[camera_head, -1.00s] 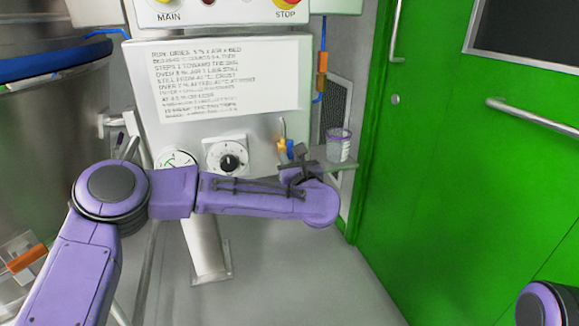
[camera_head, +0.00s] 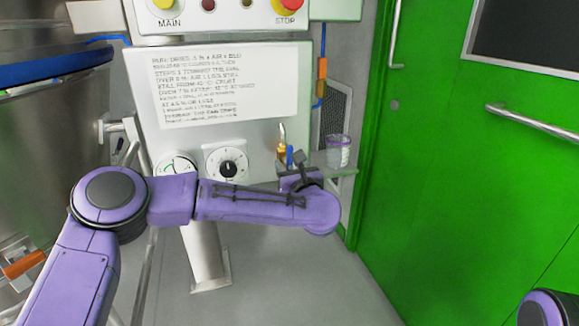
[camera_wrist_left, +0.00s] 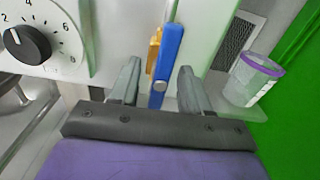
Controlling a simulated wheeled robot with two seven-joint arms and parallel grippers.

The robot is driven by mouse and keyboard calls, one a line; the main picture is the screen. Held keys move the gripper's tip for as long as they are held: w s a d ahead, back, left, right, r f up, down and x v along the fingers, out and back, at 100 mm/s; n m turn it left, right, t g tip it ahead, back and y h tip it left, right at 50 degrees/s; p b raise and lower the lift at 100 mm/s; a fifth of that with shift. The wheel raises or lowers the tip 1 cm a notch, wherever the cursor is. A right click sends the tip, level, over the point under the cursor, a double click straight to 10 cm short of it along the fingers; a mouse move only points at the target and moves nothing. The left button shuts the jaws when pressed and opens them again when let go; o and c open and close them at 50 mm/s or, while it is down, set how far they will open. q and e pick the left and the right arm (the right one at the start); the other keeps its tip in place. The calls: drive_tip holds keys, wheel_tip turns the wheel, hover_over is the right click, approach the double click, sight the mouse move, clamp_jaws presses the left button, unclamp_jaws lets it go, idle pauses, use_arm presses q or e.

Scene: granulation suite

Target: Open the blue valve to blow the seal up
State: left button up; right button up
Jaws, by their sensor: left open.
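The blue valve's lever (camera_wrist_left: 168,55) stands upright beside its brass-yellow body (camera_wrist_left: 154,48) in the left wrist view. In the head view the small blue lever (camera_head: 289,156) shows beside the brass part (camera_head: 281,150), at the panel's lower right edge. My left gripper (camera_wrist_left: 160,82) is open, with one finger on each side of the lever's lower part. I cannot tell whether either finger touches it. In the head view my left gripper (camera_head: 298,168) is small and dark, partly hidden by my purple wrist. My right gripper is not in view.
A white dial with a black knob (camera_head: 228,167) and a round gauge (camera_head: 176,165) sit left of the valve. A clear cup with a purple rim (camera_head: 338,152) stands on a small shelf close on the right. A green door (camera_head: 450,190) fills the right side.

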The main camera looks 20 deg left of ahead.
use_arm(q)
drive_tip(key=p+v, duration=0.1)
drive_tip(key=v, duration=0.9)
drive_tip(key=shift+s+d, duration=0.1)
drive_tip(key=shift+d, duration=0.05)
